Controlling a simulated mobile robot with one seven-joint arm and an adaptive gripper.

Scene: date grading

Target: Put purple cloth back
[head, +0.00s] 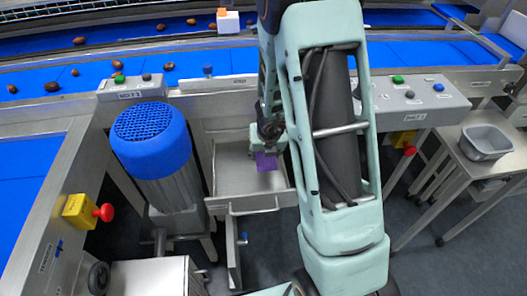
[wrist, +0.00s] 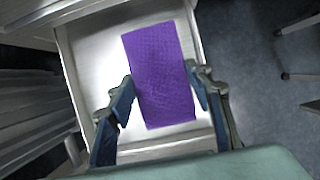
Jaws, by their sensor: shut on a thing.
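The purple cloth (wrist: 160,70) is a flat textured rectangle between the two fingers of my gripper (wrist: 161,108) in the wrist view. My gripper is shut on it. The cloth lies over the white inside of an open drawer (wrist: 85,60); whether it touches the drawer floor I cannot tell. In the head view, the cloth (head: 265,162) shows as a small purple patch below my gripper (head: 262,150), inside the drawer's outline. The drawer (head: 235,183) is pulled out under the counter. My arm hides part of its right side.
A blue-capped motor (head: 150,138) stands just left of the drawer. Red-knobbed yellow boxes (head: 80,211) sit on the frames at both sides. Blue belts with several dates run behind. A side table at right holds a grey bin (head: 486,142). Grey floor is open at the lower right.

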